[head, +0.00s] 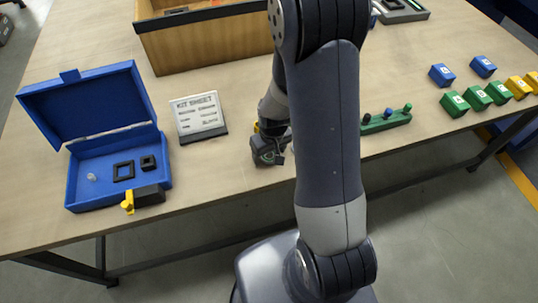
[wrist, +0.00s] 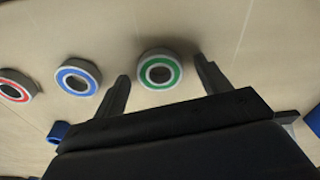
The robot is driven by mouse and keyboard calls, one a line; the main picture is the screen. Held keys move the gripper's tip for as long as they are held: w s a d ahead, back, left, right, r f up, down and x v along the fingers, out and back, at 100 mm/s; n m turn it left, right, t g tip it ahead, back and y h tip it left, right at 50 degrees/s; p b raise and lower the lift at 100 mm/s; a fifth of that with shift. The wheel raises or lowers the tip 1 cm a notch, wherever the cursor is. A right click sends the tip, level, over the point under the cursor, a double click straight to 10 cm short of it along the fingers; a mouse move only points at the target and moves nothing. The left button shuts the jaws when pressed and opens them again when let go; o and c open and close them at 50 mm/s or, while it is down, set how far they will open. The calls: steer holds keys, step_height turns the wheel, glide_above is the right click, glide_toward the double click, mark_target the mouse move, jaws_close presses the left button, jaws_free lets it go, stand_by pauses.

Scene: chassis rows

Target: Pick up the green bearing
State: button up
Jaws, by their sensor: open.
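The green bearing (wrist: 160,69) is a ring with a green face and a dark centre. It lies on the table in the wrist view, just beyond and between the two fingertips of my gripper (wrist: 163,72). My gripper is open, with a finger on each side of the bearing and nothing held. In the head view my gripper (head: 270,158) is low over the table near its front edge. My arm hides much of that area, and I cannot make out the green bearing there.
A blue bearing (wrist: 78,77) and a red bearing (wrist: 15,86) lie left of the green one. In the head view, an open blue case (head: 88,196), a kit sheet (head: 200,117) and a wooden box (head: 215,42) stand left. A green rack (head: 385,122) and several coloured blocks are right.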

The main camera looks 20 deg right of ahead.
steer(key=c, duration=1.1)
step_height(320, 180, up, 10)
steer(key=shift+r, duration=0.1)
stand_by(0.6)
